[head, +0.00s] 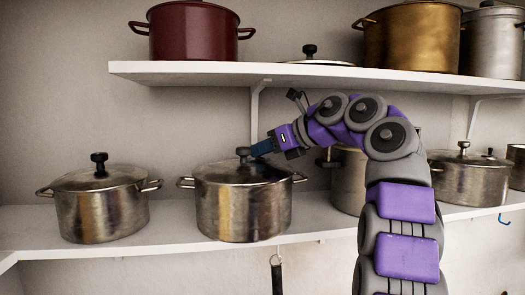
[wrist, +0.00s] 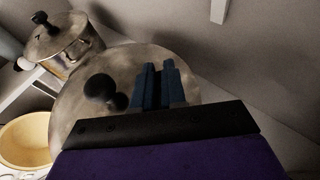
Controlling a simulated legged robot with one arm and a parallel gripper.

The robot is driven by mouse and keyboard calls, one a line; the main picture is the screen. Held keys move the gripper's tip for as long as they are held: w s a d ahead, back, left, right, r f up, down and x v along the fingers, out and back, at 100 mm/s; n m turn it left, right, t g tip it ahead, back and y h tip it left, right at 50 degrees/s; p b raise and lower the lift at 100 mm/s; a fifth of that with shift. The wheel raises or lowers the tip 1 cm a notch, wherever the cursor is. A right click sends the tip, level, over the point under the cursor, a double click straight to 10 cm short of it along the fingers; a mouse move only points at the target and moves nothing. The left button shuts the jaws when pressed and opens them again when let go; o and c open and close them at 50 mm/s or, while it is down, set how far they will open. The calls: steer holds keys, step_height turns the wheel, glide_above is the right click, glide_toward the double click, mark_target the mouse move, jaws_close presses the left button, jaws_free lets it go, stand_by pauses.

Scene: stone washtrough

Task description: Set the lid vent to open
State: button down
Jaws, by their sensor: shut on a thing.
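A steel pot (head: 243,210) with a metal lid (head: 222,172) and dark knob (head: 243,152) stands at the middle of the lower shelf. My gripper (head: 258,150) reaches down from the right to the lid, beside the knob. In the wrist view the blue fingers of my gripper (wrist: 160,72) are close together over the lid (wrist: 135,62), right of the round black knob (wrist: 100,87). A smaller dark round part (wrist: 121,101) sits beside the knob. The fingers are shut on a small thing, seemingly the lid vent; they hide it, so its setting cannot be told.
A lidded pot (head: 100,215) stands to the left, and more pots (head: 465,182) stand to the right. The upper shelf (head: 200,72) holds a red pot (head: 193,35) and a brass pot (head: 412,40) above my arm. A yellow bowl (wrist: 25,138) shows in the wrist view.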

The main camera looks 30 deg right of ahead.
steer(key=shift+s+f+h, duration=0.1)
steer(key=shift+h, duration=0.2)
steer(key=shift+d+f+m+t+h+b, duration=0.15)
steer(key=shift+m+t+h+b, duration=0.25)
steer(key=shift+m+h+b, duration=0.45)
steer(key=shift+s+d+r+m+t+h+b, duration=0.1)
steer(key=shift+m+t+h+b, duration=0.1)
steer(key=shift+m+h, duration=0.35)
steer(key=shift+s+r+m+t+h+b, duration=0.1)
steer(key=shift+m+h+b, duration=0.1)
steer(key=shift+m+h, duration=0.25)
steer(key=shift+r+m+h+p, duration=0.1)
steer(key=shift+m+h+p, duration=1.1)
steer(key=shift+m+h, duration=0.55)
steer(key=shift+h, duration=0.3)
steer(key=c, duration=1.2)
jaws_free()
